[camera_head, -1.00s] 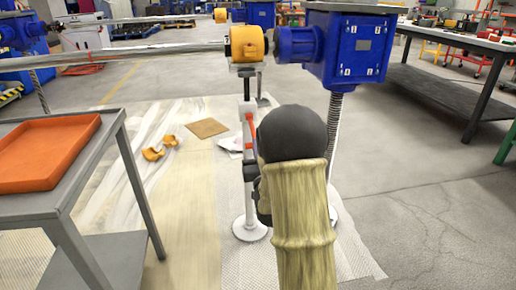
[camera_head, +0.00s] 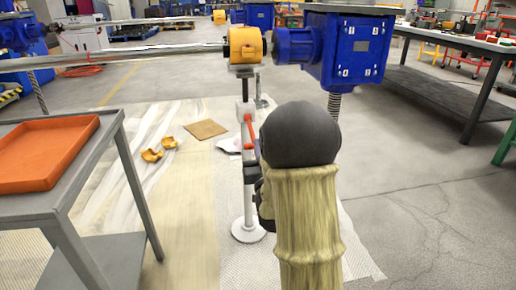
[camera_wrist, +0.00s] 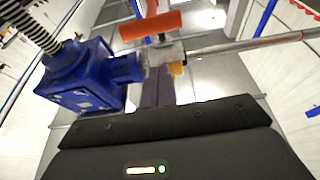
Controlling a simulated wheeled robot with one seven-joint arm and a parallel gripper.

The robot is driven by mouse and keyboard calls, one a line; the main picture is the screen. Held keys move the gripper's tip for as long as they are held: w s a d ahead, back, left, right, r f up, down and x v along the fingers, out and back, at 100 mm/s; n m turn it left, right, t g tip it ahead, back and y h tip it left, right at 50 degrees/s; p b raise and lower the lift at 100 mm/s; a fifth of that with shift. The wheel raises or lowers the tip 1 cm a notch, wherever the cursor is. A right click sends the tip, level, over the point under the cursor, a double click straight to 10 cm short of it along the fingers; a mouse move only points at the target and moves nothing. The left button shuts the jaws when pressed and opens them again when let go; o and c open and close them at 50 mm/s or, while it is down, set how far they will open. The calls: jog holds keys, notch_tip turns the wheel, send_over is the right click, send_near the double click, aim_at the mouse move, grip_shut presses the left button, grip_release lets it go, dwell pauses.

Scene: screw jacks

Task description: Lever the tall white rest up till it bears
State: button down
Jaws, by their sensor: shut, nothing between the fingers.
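The tall white rest (camera_head: 248,215) stands upright on a round white foot. An orange-red lever (camera_head: 249,130) sits on the post's side; an orange-red bar, likely this lever, shows in the wrist view (camera_wrist: 150,25). My gripper (camera_head: 264,203) is low beside the post, mostly hidden behind my arm. In the wrist view its dark body fills the bottom, and its fingertips are not clear. It is shut and empty.
A blue gearbox (camera_head: 346,48) with a threaded screw stands right of the rest; it also shows in the wrist view (camera_wrist: 85,80). A grey cart (camera_head: 113,128) with an orange tray (camera_head: 45,150) is at left. Cardboard (camera_head: 205,129) and orange pieces (camera_head: 152,155) lie on floor sheeting.

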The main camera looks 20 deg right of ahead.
jog(key=s+a+f+b, duration=0.1)
jog(key=s+f+b, duration=0.4)
jog(key=b, duration=0.1)
jog(key=shift+s+a, duration=0.2)
jog(key=shift+a, duration=0.1)
dwell(0.3)
